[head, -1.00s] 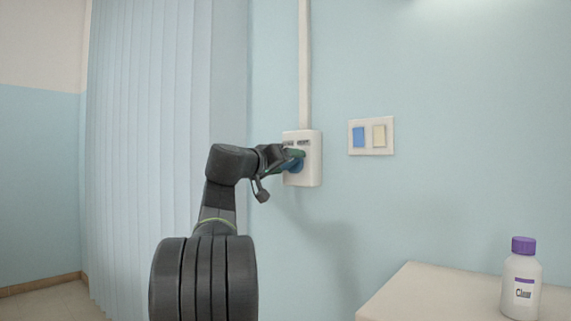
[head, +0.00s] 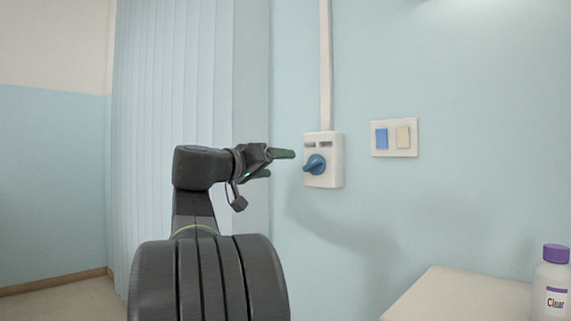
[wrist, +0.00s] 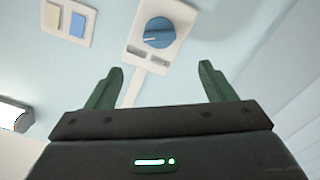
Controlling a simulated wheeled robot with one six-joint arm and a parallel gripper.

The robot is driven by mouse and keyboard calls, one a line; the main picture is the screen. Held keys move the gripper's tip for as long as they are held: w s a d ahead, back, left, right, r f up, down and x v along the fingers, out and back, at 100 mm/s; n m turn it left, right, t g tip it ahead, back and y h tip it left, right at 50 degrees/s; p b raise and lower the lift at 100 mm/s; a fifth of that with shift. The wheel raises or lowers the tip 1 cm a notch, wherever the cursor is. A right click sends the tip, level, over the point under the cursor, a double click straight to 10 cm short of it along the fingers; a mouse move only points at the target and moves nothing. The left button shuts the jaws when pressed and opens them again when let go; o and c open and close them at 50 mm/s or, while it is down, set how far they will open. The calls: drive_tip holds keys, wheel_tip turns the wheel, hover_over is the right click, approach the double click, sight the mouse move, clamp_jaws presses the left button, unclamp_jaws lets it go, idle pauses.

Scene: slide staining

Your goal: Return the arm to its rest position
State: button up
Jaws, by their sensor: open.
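My gripper (head: 280,164) is in the middle of the head view, with its green fingers pointing right. It is open and empty. A white wall box with a blue rotary knob (head: 315,164) is just to the right of the fingertips, with a gap between them. In the wrist view the two green fingers of my gripper (wrist: 160,85) stand well apart. The blue knob (wrist: 159,32) shows beyond them on its white box, clear of both fingers.
A switch plate (head: 394,138) with a blue and a cream switch is right of the box. A pale table (head: 450,297) is at lower right, with a white purple-capped bottle (head: 552,284) on it. Vertical blinds (head: 175,80) hang behind my arm at left.

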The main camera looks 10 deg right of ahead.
sight(309, 164)
drive_tip(key=shift+s+a, duration=0.2)
drive_tip(key=shift+w+d, duration=0.1)
drive_tip(key=x, duration=1.3)
drive_tip(key=shift+w+d+b, duration=0.2)
drive_tip(key=shift+b, duration=0.2)
